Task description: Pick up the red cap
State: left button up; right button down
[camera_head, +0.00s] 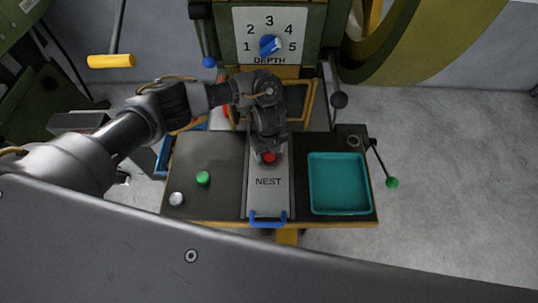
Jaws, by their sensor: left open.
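The red cap (269,157) shows at the upper part of the grey plate marked NEST (268,195), in the middle of the bench. My left gripper (268,147) points down directly over the red cap, and its fingers partly hide the cap. The fingers are open; whether they touch the cap cannot be seen. My right gripper is not in view.
A green cap (203,178) and a silver cap (176,199) stand on the dark bench top to the left. A teal tray (338,186) lies on the right. A blue handle (268,219) is at the front edge. The machine with the DEPTH dial (270,45) rises behind.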

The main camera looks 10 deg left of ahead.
pick_arm(q)
jog(key=shift+c, duration=0.5)
jog(key=c, duration=1.1)
jog(key=shift+o, duration=0.2)
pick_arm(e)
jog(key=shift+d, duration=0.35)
